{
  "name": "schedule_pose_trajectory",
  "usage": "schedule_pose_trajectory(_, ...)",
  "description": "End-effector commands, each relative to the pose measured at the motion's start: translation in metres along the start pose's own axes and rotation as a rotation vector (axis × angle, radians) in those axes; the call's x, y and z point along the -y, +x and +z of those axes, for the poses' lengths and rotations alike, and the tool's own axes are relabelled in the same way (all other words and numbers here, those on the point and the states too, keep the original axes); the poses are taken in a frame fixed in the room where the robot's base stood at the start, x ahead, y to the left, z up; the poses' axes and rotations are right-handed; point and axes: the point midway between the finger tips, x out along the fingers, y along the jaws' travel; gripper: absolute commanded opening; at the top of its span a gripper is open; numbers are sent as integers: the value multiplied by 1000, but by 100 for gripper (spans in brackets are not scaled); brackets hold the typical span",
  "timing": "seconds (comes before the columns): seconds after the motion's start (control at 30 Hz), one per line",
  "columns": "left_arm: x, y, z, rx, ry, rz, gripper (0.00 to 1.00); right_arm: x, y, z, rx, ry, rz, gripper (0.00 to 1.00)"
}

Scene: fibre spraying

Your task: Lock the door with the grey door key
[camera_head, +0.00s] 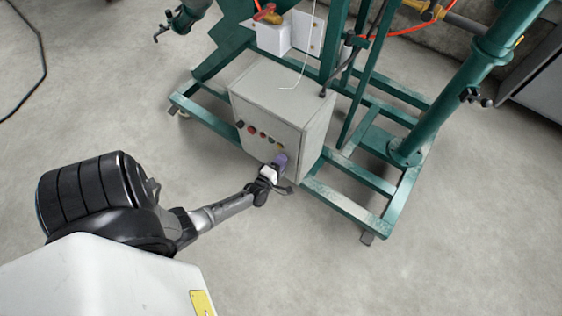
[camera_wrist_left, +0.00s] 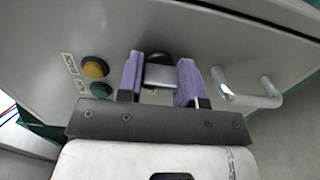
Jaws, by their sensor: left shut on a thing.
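My left gripper (camera_head: 279,161) reaches the lower right of the front door of a light grey cabinet (camera_head: 262,105). In the left wrist view its two purple fingers (camera_wrist_left: 160,73) are shut on the grey door key (camera_wrist_left: 159,76), a flat grey piece between them. Just behind the key is a dark round lock (camera_wrist_left: 159,58) on the grey door (camera_wrist_left: 205,40). The key's tip is hidden, so I cannot tell how deep it sits in the lock. The door looks closed. My right gripper is not in view.
A curved metal handle (camera_wrist_left: 250,92) sits right of the fingers. A yellow button (camera_wrist_left: 95,68) and a green button (camera_wrist_left: 101,90) are to their left. A green steel frame (camera_head: 345,203) surrounds the cabinet. The concrete floor in front is clear.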

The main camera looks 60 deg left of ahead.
Motion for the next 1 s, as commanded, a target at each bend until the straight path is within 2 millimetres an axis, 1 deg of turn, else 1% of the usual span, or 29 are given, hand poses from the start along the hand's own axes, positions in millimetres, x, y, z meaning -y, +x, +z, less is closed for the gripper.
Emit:
schedule_pose_trajectory(0.27,0,0,0,-1,-3,0,10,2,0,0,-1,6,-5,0)
schedule_pose_trajectory(0.3,0,0,0,-1,-3,0,38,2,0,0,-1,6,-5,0)
schedule_pose_trajectory(0.53,0,0,0,0,-2,0,60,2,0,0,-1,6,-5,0)
schedule_pose_trajectory(0.73,0,0,0,0,-1,0,60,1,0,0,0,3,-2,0)
schedule_pose_trajectory(0.83,0,-3,0,0,-1,-1,60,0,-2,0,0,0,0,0)
schedule_pose_trajectory(0.93,-1,-13,0,0,0,-2,60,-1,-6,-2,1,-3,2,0)
schedule_pose_trajectory(1.0,-2,-24,0,0,0,-4,60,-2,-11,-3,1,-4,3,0)
